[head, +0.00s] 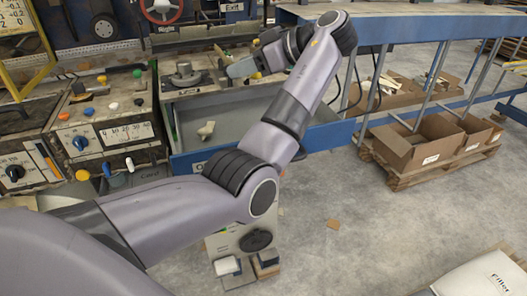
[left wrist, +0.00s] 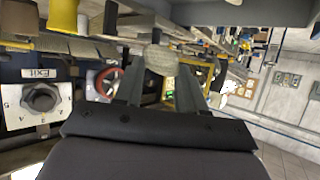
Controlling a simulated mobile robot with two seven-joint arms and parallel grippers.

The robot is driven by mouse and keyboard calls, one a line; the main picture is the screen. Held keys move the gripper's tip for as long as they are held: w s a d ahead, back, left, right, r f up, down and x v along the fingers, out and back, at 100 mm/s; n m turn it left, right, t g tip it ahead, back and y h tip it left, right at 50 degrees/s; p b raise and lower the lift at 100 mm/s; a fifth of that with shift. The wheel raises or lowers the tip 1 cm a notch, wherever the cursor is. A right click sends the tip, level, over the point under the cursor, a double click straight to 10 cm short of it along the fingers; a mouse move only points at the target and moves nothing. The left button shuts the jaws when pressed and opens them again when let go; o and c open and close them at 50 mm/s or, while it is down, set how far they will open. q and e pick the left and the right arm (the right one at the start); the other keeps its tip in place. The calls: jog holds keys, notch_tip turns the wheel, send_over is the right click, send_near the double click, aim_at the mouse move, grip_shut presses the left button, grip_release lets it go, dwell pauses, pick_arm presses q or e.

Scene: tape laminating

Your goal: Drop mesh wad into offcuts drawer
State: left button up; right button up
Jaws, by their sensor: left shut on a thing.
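My left gripper (head: 238,70) is above the back part of an open drawer, its arm reaching across from the lower left. In the left wrist view, its two dark fingers (left wrist: 160,82) are shut on a pale, roundish mesh wad (left wrist: 160,60) at their tips. In the head view the wad is hard to tell from the fingers. The drawer (head: 240,108) has a grey inside and a blue front, with its label mostly hidden by my arm. A small pale crumpled piece (head: 206,130) lies inside it. My right gripper is not in view.
A control panel with knobs and dials (head: 105,130) stands left of the drawer. A blue-framed bench (head: 420,25) runs along the right. Cardboard boxes (head: 425,140) sit on a pallet, and a filler sack (head: 485,275) lies at lower right. The floor between is mostly clear.

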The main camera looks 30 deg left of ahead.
pick_arm(q)
jog(key=shift+f, duration=0.5)
jog(key=o, duration=1.1)
jog(key=shift+b+v, duration=0.4)
jog(key=shift+v, duration=3.25)
